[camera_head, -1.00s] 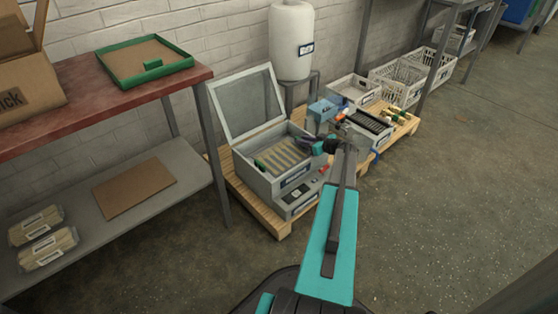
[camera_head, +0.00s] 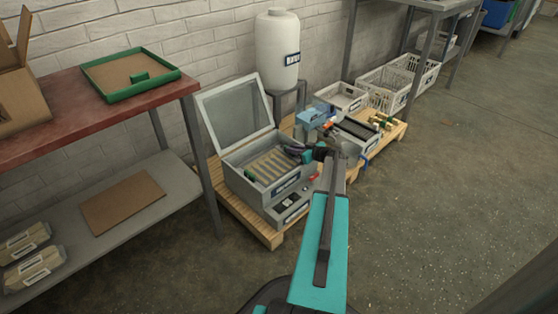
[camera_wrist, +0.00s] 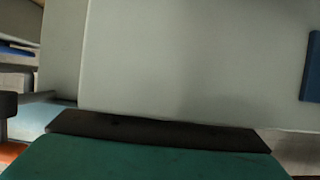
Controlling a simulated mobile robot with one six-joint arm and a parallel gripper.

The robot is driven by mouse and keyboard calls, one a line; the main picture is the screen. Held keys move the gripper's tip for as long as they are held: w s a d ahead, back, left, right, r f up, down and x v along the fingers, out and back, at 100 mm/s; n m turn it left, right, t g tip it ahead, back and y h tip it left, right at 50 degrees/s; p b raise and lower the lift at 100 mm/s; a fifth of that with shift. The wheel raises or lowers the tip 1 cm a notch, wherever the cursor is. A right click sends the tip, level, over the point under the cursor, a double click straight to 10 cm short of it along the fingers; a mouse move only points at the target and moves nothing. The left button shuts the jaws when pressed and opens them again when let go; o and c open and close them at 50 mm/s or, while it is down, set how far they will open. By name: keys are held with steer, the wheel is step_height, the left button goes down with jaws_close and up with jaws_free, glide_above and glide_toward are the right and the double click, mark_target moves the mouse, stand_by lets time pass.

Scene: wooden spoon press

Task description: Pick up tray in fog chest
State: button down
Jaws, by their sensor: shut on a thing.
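The fog chest (camera_head: 250,191) is a grey box on a pallet, with its clear-paned lid raised at the back. My gripper (camera_head: 298,152) is at the chest's right end, by the inner right side, shut on the tray. The grip itself is hidden in the head view. The wrist view shows a green surface with a dark edge across the bottom, close to a plain grey wall; the tray is not clear there.
A white tank (camera_head: 278,52) stands behind the chest. A blue box (camera_head: 309,118), a grey crate (camera_head: 341,98) and a dark-topped rack (camera_head: 360,136) stand to its right. A red-topped table (camera_head: 60,135) with a green tray (camera_head: 131,77) is at left. The floor at right is clear.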

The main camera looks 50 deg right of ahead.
steer(key=shift+r, duration=0.15)
step_height(320, 180, up, 10)
steer(key=p, duration=0.5)
stand_by(0.6)
steer(key=shift+p, duration=0.3)
